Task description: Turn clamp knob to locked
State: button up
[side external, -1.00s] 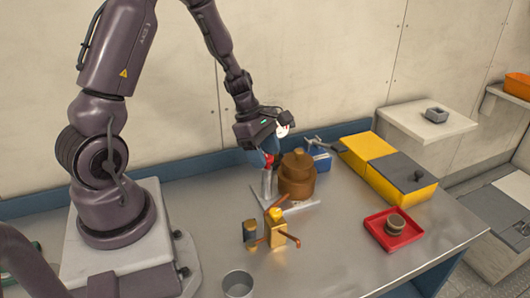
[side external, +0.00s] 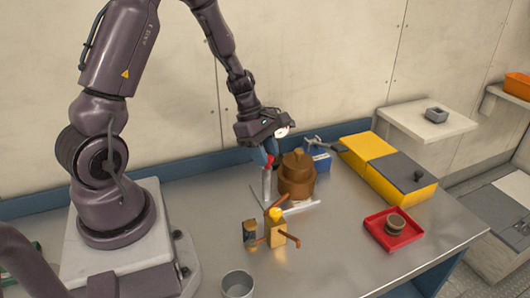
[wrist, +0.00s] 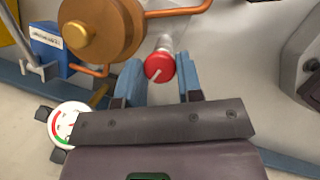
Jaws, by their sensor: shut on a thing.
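The red clamp knob (wrist: 159,67) has a white pointer line on its face, slanting toward the lower left in the wrist view. It sits on top of a grey metal post (side external: 266,186) on a flat metal base plate (side external: 303,207). My gripper (wrist: 162,84) is shut on the knob, with one blue finger on each side. In the side view my gripper (side external: 268,156) comes down over the post, and the fingers hide part of the knob. A brown stepped round body (side external: 297,178) stands right beside the post. No lock marking is readable.
A copper pipe and brass fitting (side external: 276,236) stand in front, with a metal cup (side external: 238,284) nearer. A blue box (side external: 318,161) is behind. A yellow and grey case (side external: 409,178) and a red tray (side external: 378,233) are to the right. The bench front right is clear.

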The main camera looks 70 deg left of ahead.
jog(key=m+g, duration=0.1)
jog(key=m, duration=0.2)
jog(key=m+g, duration=0.1)
jog(key=m, duration=0.3)
jog(key=shift+w+g+h, duration=0.2)
jog(key=shift+g+h, duration=0.1)
jog(key=m+g, duration=0.1)
jog(key=m, duration=0.2)
jog(key=shift+w+m, duration=0.1)
jog(key=shift+m, duration=0.2)
jog(key=shift+m+g+y, duration=0.4)
jog(key=shift+m+g, duration=0.4)
jog(key=shift+m, duration=1)
jog(key=o, duration=0.9)
jog(key=shift+w+r, duration=0.1)
